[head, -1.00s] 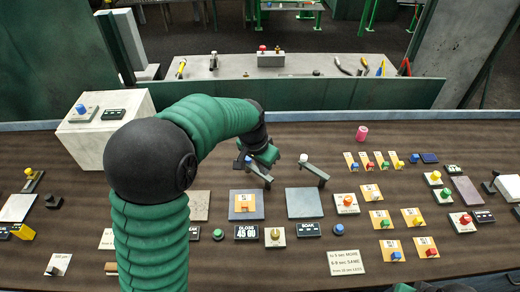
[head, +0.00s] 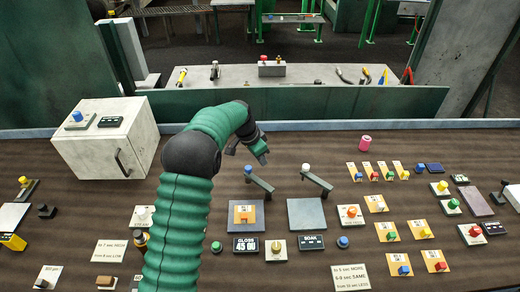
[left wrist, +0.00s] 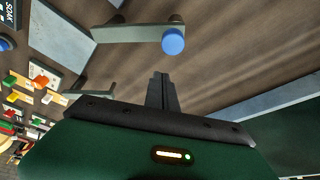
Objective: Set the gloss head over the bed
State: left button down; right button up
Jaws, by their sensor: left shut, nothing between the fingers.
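The gloss head is a grey bar (head: 260,182) with a blue-and-white knob (head: 248,169), beside the bed. The bed is a blue-grey plate (head: 236,223) with an orange piece (head: 245,214) on it, behind the GLOSS display (head: 246,246). The bar slants from the plate's far right side, its knob end beyond the plate's far edge. The left wrist view shows the blue knob (left wrist: 173,42) near the top, apart from my fingers. My left gripper (head: 262,158) is shut and empty, beyond the knob; its fingers show in the left wrist view (left wrist: 161,90). My right gripper is out of view.
A second bar (head: 318,181) with a pale knob stands by a bare grey plate (head: 307,214) behind the SOAK display (head: 311,242). A white box (head: 95,150) stands at left. Orange cards with blocks lie at right. A pink cylinder (head: 365,141) stands at the back.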

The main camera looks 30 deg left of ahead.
pick_arm(q)
jog(key=s, duration=0.1)
jog(key=s+a, duration=0.1)
jog(key=s, duration=0.1)
jog(key=shift+a+r, duration=0.3)
jog(key=shift+a, duration=0.1)
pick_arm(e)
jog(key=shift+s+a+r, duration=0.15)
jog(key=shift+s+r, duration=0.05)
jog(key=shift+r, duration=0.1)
pick_arm(q)
jog(key=shift+w+d, duration=0.1)
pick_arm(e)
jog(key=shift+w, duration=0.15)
